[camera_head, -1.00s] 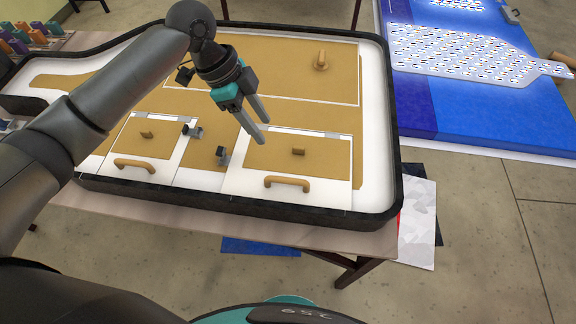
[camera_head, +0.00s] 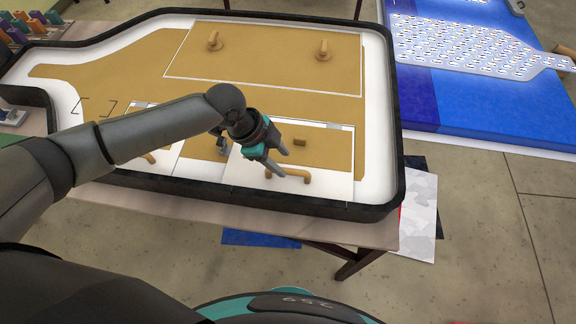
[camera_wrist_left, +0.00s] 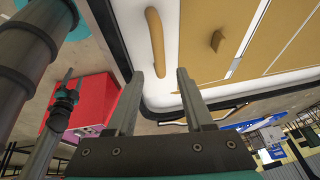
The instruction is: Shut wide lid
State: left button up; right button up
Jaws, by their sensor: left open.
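The wider front lid (camera_head: 325,144) is a tan panel with a white border at the front right of the black-rimmed box. It looks flat in the head view. Its wooden bar handle (camera_head: 292,177) lies along the front edge, and a small wooden block (camera_head: 299,142) sits behind it. Contact cannot be told.
A large back panel (camera_head: 265,62) carries two wooden knobs. My left arm partly covers the smaller front-left lid (camera_head: 165,160). The box's raised black rim (camera_head: 300,205) runs along the front. A blue table (camera_head: 480,110) stands at the right.

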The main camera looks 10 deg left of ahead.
aim_at(291, 170)
pick_arm(q)
jog(key=shift+x, duration=2.35)
jog(key=shift+c, duration=0.4)
grip_shut()
